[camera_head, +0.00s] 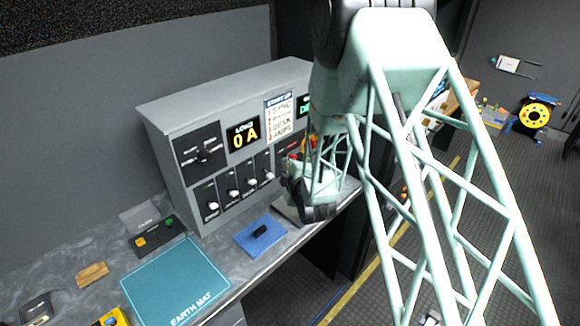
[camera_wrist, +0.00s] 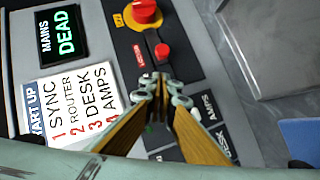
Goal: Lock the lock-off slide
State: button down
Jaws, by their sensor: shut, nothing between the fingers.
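In the wrist view, a red rotary knob (camera_wrist: 146,12) sits on a dark plate, with a yellow OFF label beside it. Below it on the same plate is a small red knob (camera_wrist: 162,52), which looks like the lock-off slide. My gripper (camera_wrist: 159,82) is shut and empty, its tips just below the small red knob. I cannot tell whether they touch it. The fingers hide the lower part of the plate. In the head view, my arm covers most of this part of the grey console (camera_head: 225,100); a bit of the red rotary knob (camera_head: 309,144) shows past it.
A MAINS DEAD display (camera_wrist: 62,35) and a start-up card (camera_wrist: 72,98) are beside the plate. In the head view, a load display reading 0 A (camera_head: 243,135) and several switches are further left. The bench holds a teal earth mat (camera_head: 175,278) and a blue pad (camera_head: 250,246).

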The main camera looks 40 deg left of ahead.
jog(key=shift+w+a+f, duration=0.15)
jog(key=shift+w+f, duration=0.2)
jog(key=shift+w, duration=0.3)
jog(key=shift+w+a+f, duration=0.1)
jog(key=shift+w+f, duration=0.2)
jog(key=shift+w, duration=0.35)
jog(key=shift+w+a+f, duration=0.15)
jog(key=shift+w+f, duration=0.2)
jog(key=shift+w, duration=0.3)
jog(key=shift+w, duration=0.1)
jog(key=shift+w+f+b, duration=0.15)
jog(key=shift+w+b, duration=0.5)
jog(key=shift+b, duration=0.2)
jog(key=shift+w+d, duration=0.1)
jog(key=shift+w, duration=0.05)
jog(key=shift+b, duration=0.45)
jog(key=b, duration=0.2)
send_near(294, 158)
jog(key=s, duration=0.1)
jog(key=s+d+r, duration=0.1)
jog(key=s, duration=0.1)
jog(key=s+d+r, duration=0.1)
jog(key=s, duration=0.1)
jog(key=shift+r, duration=0.25)
